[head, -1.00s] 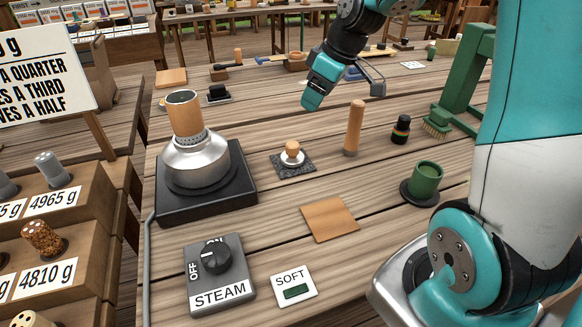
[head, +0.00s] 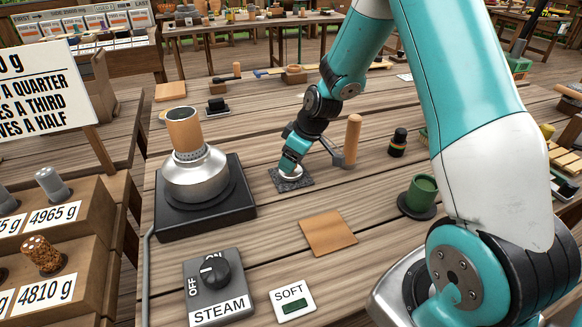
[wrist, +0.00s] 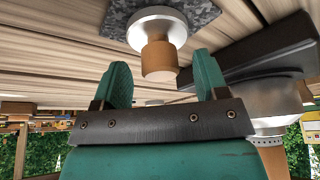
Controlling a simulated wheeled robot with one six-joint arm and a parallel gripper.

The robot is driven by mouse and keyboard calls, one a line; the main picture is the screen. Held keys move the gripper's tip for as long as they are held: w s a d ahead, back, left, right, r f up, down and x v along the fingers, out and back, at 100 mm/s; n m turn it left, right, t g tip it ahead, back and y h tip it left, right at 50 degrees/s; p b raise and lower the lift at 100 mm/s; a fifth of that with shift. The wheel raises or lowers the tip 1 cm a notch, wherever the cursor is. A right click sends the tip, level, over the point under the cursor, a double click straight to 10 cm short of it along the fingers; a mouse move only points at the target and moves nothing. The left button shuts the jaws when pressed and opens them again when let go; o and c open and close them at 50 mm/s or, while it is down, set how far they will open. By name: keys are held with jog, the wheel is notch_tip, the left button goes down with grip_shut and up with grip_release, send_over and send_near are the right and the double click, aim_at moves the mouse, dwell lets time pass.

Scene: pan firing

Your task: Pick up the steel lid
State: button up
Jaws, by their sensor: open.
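The steel lid (head: 292,172) sits on a dark speckled stone square (head: 305,183) on the table. Its wooden knob is hidden behind my gripper (head: 288,164) in the head view. In the wrist view the lid's pale steel disc (wrist: 157,19) is at the top, with the wooden knob (wrist: 159,58) pointing toward me. My gripper (wrist: 163,60) is open, one green finger on each side of the knob's end. Gaps show between knob and fingers, so nothing is held.
A steel steaming pot with a wooden collar (head: 196,172) stands on a black base (head: 232,207) just left. A wooden peg (head: 352,138) stands to the right. A tan square (head: 328,233), steam switch (head: 217,283) and green cup (head: 421,192) are nearer.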

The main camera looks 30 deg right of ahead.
jog(key=shift+x, duration=0.75)
jog(key=c, duration=1)
jog(key=shift+r, duration=0.1)
